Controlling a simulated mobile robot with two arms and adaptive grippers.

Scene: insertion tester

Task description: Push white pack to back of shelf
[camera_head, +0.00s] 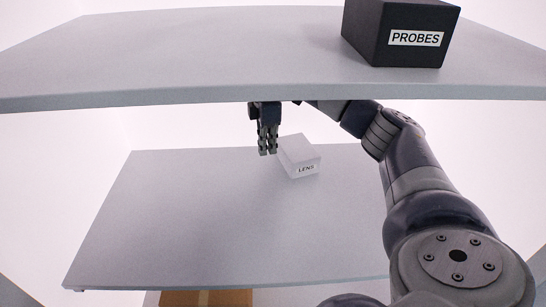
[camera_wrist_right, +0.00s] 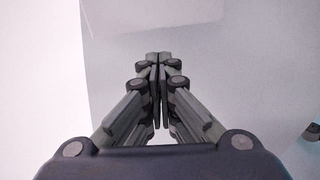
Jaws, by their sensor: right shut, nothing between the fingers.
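The white pack (camera_head: 299,157), labelled LENS, sits on the lower grey shelf (camera_head: 170,220), near its far edge. A pale flat patch across the top of the right wrist view (camera_wrist_right: 150,14) looks like part of the pack. My right gripper (camera_head: 267,152) points down just left of the pack in the head view, under the upper shelf. Its fingers are shut and empty, and they also show together in the wrist view (camera_wrist_right: 159,62). I cannot tell whether they touch the pack. My left gripper is not in view.
The upper shelf (camera_head: 200,55) spans above my right gripper and carries a black box (camera_head: 400,30) labelled PROBES. The lower shelf is otherwise bare, with free room left and in front of the pack. A brown box (camera_head: 205,298) shows below the lower shelf.

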